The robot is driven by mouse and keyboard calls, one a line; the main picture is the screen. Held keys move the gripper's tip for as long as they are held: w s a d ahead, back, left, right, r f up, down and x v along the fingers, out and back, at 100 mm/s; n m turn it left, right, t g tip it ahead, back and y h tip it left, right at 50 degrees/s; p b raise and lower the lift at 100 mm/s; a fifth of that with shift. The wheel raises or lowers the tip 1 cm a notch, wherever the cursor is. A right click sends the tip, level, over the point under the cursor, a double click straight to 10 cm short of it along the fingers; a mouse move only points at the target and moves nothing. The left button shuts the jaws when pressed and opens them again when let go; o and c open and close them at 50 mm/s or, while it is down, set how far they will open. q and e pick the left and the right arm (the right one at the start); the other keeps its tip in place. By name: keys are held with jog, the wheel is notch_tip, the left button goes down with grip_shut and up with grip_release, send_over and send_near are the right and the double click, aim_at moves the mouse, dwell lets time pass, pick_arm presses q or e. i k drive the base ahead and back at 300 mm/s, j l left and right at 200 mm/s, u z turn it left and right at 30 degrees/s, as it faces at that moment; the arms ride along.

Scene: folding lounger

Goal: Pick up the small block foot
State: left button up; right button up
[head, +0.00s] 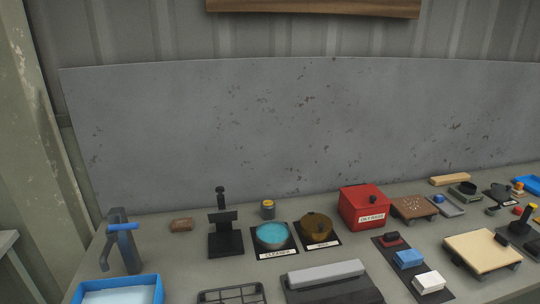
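Small blocks also lie on a dark strip at the right: a blue one (408,258), a white one (428,283) and a dark red and black one (388,239). Neither of my grippers shows in the head view.
A black stand (226,243), a blue-filled bowl (272,235), a brown bowl (316,227) and a red box (364,207) line the bench. A blue tray (117,284) is at front left. A grey panel (270,130) stands behind.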

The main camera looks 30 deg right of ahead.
aim_at(438, 198)
jog(key=k+l+z, duration=0.1)
jog(key=z, duration=1.95)
jog(key=u, duration=2.4)
jog(key=k+l+u, duration=0.2)
jog(key=k+l, duration=0.3)
jog(key=l, duration=0.35)
jog(key=k+l+u, duration=0.15)
jog(key=k+l, duration=0.4)
jog(key=l, duration=0.25)
jog(key=k+l+u, duration=0.2)
jog(key=k+l, duration=0.4)
jog(key=l, duration=0.15)
jog(key=k+l+u, duration=0.15)
jog(key=k+l, duration=0.15)
jog(key=k+l+u, duration=0.15)
jog(key=k, duration=0.35)
jog(key=k+l+u, duration=0.1)
jog(key=k+l, duration=0.2)
jog(key=k+l+u, duration=0.15)
jog(key=k, duration=0.4)
